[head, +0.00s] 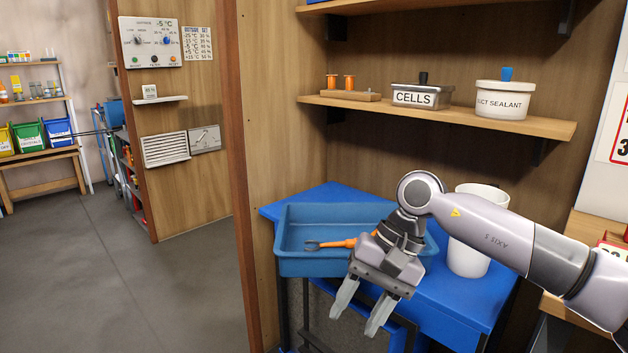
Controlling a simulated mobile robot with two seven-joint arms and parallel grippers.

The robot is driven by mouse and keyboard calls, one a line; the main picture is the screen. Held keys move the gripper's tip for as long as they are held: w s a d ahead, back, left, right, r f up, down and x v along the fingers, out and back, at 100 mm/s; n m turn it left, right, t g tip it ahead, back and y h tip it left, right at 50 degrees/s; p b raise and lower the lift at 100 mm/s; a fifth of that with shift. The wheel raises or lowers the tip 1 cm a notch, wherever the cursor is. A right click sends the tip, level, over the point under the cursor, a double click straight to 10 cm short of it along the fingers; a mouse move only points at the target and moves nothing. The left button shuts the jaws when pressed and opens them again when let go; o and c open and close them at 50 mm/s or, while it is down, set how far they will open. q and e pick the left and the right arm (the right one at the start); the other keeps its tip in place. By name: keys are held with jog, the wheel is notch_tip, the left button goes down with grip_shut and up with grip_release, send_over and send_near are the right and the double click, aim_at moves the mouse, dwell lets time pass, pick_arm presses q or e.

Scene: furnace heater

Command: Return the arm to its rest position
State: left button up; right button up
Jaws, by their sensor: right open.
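My right arm comes in from the right, and its gripper (362,309) hangs in front of the blue tray. The two pale fingers are apart, point down and have nothing between them. The blue tray (300,265) stands on the blue table. An orange-handled tool (335,243) with a dark looped end lies in the tray, and my gripper hides part of it. My left gripper is not in view.
The blue table (455,310) also holds a white bin (468,262), partly behind my arm. A wooden shelf (540,126) above carries a CELLS container (422,95), a sealant tub (503,100) and orange spools (340,82). A wooden post (238,190) stands left of the table. Open floor (120,285) lies beyond.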

jog(key=s+a+r+m+y, duration=0.1)
jog(key=s+a+m+y, duration=0.7)
jog(key=a+m+y, duration=0.7)
jog(key=w+d+f+m+t+h, duration=0.1)
jog(key=d+f+m+t+h, duration=0.35)
jog(key=m, duration=0.75)
jog(key=w+d+f+m+t+h, duration=0.1)
jog(key=w+d+f+m+t, duration=0.1)
jog(key=d+m+t, duration=0.55)
jog(key=w+d+f+m+t+h, duration=0.1)
jog(key=d+f+m+t+h, duration=0.15)
jog(key=m+t, duration=0.85)
jog(key=s+d+f+m+g+h, duration=0.55)
jog(key=s+f+m, duration=0.25)
jog(key=f+m, duration=0.25)
jog(key=s+d+f+m+g+h, duration=0.45)
jog(key=s+d+f+m, duration=0.35)
jog(key=m, duration=0.4)
notch_tip(320, 180, up, 15)
jog(key=p, duration=1.9)
jog(key=shift+w+d+f+g, duration=0.15)
jog(key=shift+w+d+g, duration=0.05)
jog(key=shift+d+g, duration=0.15)
